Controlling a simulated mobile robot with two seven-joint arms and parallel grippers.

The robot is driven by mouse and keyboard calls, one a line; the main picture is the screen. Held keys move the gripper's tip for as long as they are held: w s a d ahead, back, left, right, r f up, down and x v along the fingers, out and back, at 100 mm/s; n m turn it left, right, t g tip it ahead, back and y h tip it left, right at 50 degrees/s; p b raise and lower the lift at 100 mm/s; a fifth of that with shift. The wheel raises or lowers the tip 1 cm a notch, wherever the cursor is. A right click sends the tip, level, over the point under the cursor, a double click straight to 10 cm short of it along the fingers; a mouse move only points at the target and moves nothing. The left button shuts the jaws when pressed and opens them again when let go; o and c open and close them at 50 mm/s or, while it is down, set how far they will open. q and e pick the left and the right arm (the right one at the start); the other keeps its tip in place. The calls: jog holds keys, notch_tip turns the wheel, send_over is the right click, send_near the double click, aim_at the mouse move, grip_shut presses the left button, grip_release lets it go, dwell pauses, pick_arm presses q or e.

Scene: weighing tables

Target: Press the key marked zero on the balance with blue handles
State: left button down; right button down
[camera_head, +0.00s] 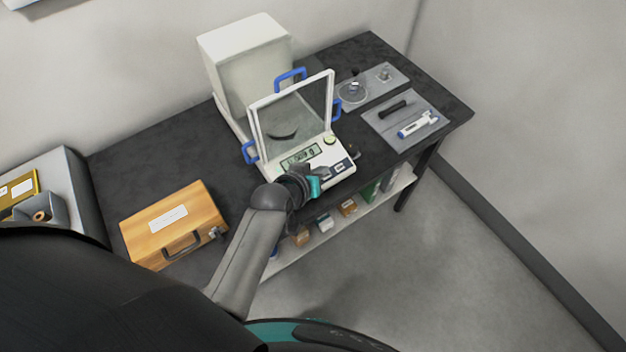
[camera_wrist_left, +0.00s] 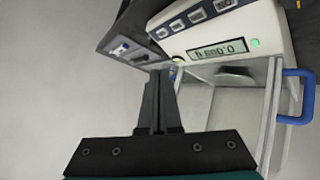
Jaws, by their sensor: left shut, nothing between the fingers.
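The balance (camera_head: 274,170) with blue handles (camera_head: 291,76) stands on the dark table, its glass shield in front of a white housing. Its lit display (camera_head: 300,157) and front keys (camera_head: 338,168) face me. In the left wrist view the balance (camera_wrist_left: 262,32) shows its display (camera_wrist_left: 218,50), a row of keys (camera_wrist_left: 196,17) and one blue handle (camera_wrist_left: 299,96). The key markings are too small to read surely. My left gripper (camera_head: 320,178) is shut and empty at the balance's front edge; its fingertips (camera_wrist_left: 159,74) appear apart from the keys. My right gripper is not in view.
A wooden case (camera_head: 174,222) lies to the left on the table (camera_head: 110,180). A grey tray (camera_head: 405,122) with a pen-like tool and a plate with weights (camera_head: 372,84) lie to the right. A shelf below holds several small boxes. Floor at right is clear.

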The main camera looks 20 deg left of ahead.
pick_arm(q)
jog(key=shift+f, duration=0.1)
jog(key=f+b, duration=0.2)
jog(key=w+a+f+b, duration=0.1)
jog(key=f+b, duration=0.4)
jog(key=shift+w+a+f+b, duration=0.15)
jog(key=shift+a+b, duration=0.15)
jog(key=shift+a, duration=0.1)
jog(key=shift+w+a+f+b, duration=0.1)
jog(key=shift+w+f+b, duration=0.05)
jog(key=shift+f+b, duration=0.3)
jog(key=shift+f, duration=0.15)
dwell(1.4)
jog(key=shift+a+f, duration=0.15)
jog(key=shift+f, duration=0.15)
jog(key=shift+w+f, duration=0.1)
jog(key=shift+f, duration=0.25)
dwell(0.6)
dwell(0.4)
jog(key=shift+r+p, duration=0.75)
jog(key=shift+p, duration=0.05)
